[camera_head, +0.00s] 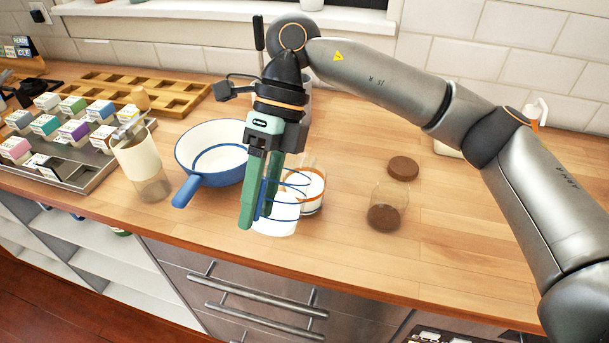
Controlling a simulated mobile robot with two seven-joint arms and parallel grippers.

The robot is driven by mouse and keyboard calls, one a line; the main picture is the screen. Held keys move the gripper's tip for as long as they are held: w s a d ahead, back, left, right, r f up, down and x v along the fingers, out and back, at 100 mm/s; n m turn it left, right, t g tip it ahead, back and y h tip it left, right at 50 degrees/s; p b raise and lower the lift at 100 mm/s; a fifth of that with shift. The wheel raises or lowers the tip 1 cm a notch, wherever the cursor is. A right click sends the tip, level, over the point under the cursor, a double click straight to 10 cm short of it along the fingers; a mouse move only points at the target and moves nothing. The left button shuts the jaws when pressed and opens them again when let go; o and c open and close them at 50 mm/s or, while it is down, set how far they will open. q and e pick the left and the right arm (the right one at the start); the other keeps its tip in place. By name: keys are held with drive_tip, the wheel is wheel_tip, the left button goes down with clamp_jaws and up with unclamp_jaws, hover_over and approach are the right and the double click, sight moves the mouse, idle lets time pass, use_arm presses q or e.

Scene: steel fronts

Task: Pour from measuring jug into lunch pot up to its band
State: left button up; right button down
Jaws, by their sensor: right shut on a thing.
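The measuring jug (287,212) is clear with blue lines and has white contents low down. My right gripper (257,218) has green fingers pointing down and is shut on the jug at its left side. The jug is near the counter's front edge; I cannot tell whether it touches the counter. A clear pot with an orange band (314,204), apparently the lunch pot, stands just behind and right of the jug. White shows inside it, but the jug and gripper partly hide it, so its level against the band is unclear. My left gripper is out of view.
A blue-handled pan (186,190) stands left of the gripper. A cream-sleeved glass (137,155) and a metal tray (82,180) of small boxes are further left. A jar with brown contents (384,216) and a brown lid (403,168) stand right. The counter's right side is mostly clear.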

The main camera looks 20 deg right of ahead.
drive_tip(key=shift+r+t+h, duration=0.35)
drive_tip(key=shift+t+h, duration=0.25)
drive_tip(key=shift+t, duration=0.1)
drive_tip(key=shift+w+d+r+t+h, duration=0.2)
drive_tip(key=shift+r+t+h, duration=0.2)
drive_tip(key=shift+t+h, duration=0.4)
drive_tip(key=shift+w+f+b, duration=0.1)
drive_tip(key=shift+f+b, duration=0.05)
drive_tip(key=shift+b, duration=0.2)
drive_tip(key=shift+r+p, duration=1.1)
drive_tip(key=shift+r, duration=0.6)
drive_tip(key=shift+f, duration=0.1)
